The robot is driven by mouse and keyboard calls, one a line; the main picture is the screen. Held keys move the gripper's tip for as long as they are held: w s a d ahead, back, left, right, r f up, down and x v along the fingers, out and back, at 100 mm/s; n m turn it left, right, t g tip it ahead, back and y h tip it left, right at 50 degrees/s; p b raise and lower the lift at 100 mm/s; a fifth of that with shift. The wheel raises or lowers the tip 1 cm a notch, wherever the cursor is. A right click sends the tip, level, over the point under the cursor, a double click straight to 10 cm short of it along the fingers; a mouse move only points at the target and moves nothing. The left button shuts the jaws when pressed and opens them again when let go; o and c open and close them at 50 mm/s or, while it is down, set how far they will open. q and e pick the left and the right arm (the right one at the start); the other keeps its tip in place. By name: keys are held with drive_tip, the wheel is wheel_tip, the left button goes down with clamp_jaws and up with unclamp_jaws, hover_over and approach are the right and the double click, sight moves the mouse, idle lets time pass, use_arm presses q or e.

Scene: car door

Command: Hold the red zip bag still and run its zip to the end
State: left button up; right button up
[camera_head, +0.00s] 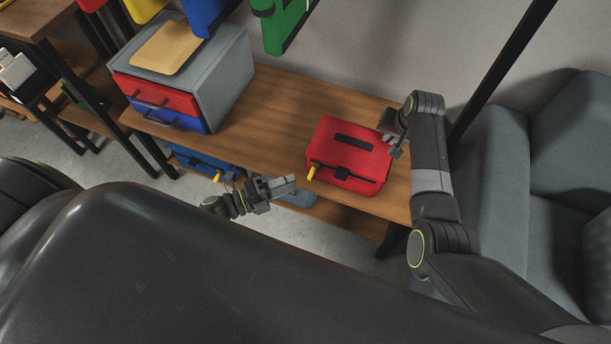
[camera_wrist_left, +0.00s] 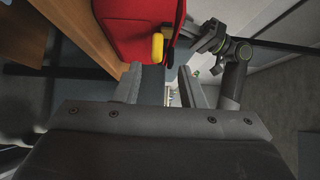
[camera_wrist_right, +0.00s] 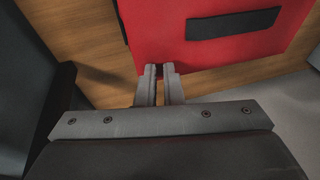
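The red zip bag (camera_head: 326,139) sits on the wooden bench, with a black strip on top and a dark zip line along its near side. A yellow pull tab (camera_head: 312,172) sticks out at the zip's left end. My left gripper (camera_head: 292,182) is open and empty, off the bench's near edge and short of the tab. The tab (camera_wrist_left: 157,46) shows just beyond the left fingertips in the left wrist view. My right gripper (camera_head: 391,139) is at the bag's right end. In the right wrist view its fingers (camera_wrist_right: 161,72) are nearly together over the bag's edge; what lies between them is barely visible.
A grey drawer box (camera_head: 225,75) with red and blue drawers stands on the bench's left. A green bag (camera_head: 287,25) hangs above. A blue bag (camera_head: 200,163) lies below the bench. A grey sofa (camera_head: 495,150) stands right. Bench surface (camera_head: 270,115) between box and bag is clear.

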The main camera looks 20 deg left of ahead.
sight(313, 171)
use_arm(q)
drive_tip(key=x, duration=0.5)
drive_tip(key=shift+w+d+f, duration=0.1)
drive_tip(key=shift+w+d, duration=0.1)
drive_tip(key=shift+w, duration=0.05)
clamp_jaws()
